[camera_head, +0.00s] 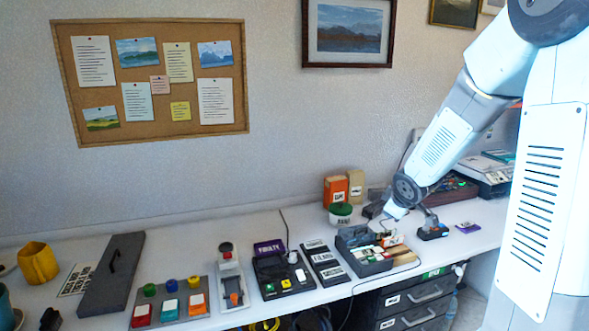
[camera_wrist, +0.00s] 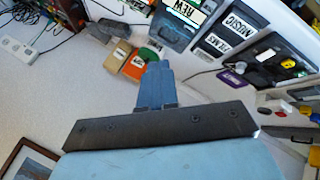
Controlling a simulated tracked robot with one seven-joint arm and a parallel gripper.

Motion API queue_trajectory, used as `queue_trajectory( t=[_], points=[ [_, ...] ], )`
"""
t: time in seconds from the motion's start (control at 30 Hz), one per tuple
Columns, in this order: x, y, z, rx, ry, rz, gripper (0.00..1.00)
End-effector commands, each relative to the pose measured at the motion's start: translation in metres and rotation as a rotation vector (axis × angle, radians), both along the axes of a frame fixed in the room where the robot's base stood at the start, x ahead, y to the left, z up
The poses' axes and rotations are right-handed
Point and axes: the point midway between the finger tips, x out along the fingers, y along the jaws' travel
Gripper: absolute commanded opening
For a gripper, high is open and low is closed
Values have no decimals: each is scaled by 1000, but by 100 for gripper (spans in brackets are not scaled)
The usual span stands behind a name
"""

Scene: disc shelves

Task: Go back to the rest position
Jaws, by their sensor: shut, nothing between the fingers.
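My gripper (camera_wrist: 157,68) shows in the wrist view with its two blue fingers together and nothing between them. In the head view my arm reaches down from the right, and its end (camera_head: 394,212) is over the back of the desk, above and behind a dark divided tray (camera_head: 365,262). The fingers are too small to make out there. In the wrist view the fingertips point toward an orange box (camera_wrist: 136,66) and a green-lidded tub (camera_wrist: 150,52), with bare desk seen around them. I cannot tell the height above the desk.
The orange box (camera_head: 335,187) and tub (camera_head: 340,214) stand near the wall. A labelled dark rack (camera_head: 325,262), a black device (camera_head: 285,278), a red-button device (camera_head: 231,285) and a colored-button panel (camera_head: 168,303) line the desk. Drawers (camera_head: 410,300) are below. A corkboard (camera_head: 155,75) hangs behind.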

Motion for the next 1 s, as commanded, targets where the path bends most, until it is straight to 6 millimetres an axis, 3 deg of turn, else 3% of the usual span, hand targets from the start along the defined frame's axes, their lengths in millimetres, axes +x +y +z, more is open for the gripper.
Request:
queue_trajectory(
  t=[0.03,0.2,0.5,0.8,1.0],
  points=[
    [-9,-1,15,-1,-6,-39,0],
    [-44,-4,52,21,2,-183,0],
    [-119,0,105,123,20,-416,0],
    [-204,16,137,290,66,-600,0],
    [-260,31,148,421,120,-681,0]
  ],
)
